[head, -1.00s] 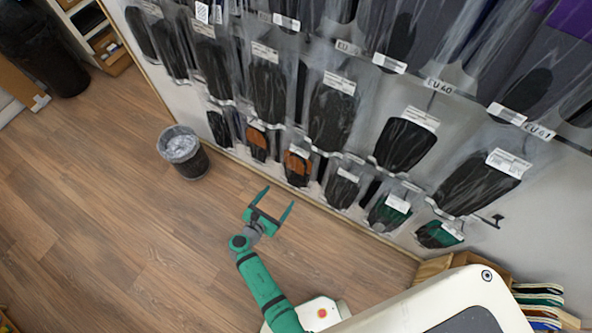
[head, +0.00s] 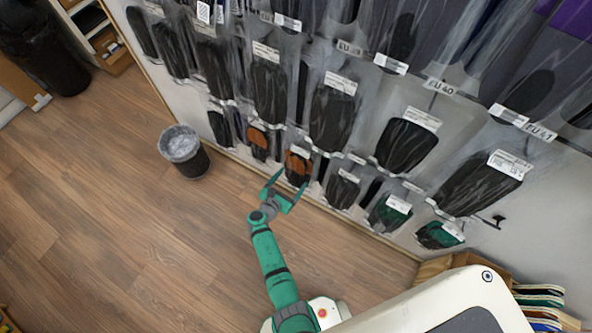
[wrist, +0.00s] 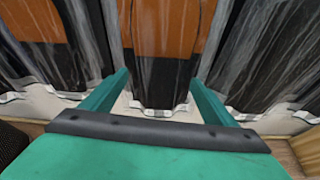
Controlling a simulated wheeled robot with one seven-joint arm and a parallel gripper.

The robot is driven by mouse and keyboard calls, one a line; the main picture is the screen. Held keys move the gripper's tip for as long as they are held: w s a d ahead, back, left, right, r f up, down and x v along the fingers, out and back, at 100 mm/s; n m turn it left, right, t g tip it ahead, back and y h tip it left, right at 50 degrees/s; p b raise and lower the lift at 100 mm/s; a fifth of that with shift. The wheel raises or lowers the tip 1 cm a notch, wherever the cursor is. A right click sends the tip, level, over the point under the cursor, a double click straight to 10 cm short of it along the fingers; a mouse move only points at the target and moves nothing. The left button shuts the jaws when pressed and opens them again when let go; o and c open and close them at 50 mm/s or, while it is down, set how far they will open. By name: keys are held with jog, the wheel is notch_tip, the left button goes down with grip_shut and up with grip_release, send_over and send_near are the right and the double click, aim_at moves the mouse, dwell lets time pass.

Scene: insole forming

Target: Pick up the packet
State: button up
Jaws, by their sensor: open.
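A clear packet with an orange and black insole (head: 298,166) hangs in the bottom row on the wall in the head view. In the wrist view the packet (wrist: 162,70) hangs straight ahead, its lower end between the two fingers. My gripper (head: 287,190) is open, with its fingers at the packet's lower end. In the wrist view my gripper (wrist: 160,92) has one finger on each side of the packet. I cannot tell whether either finger touches it.
Another orange and black packet (head: 258,143) hangs to the left and a dark packet (head: 342,188) to the right, both close by. Larger packets hang in rows above. A waste bin (head: 184,152) stands on the floor at the left. The wooden floor (head: 120,220) is mostly clear.

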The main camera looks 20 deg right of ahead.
jog(key=shift+d, duration=0.2)
jog(key=c, duration=1.2)
jog(key=shift+o, duration=0.2)
jog(key=shift+a, duration=0.1)
jog(key=shift+w, duration=0.1)
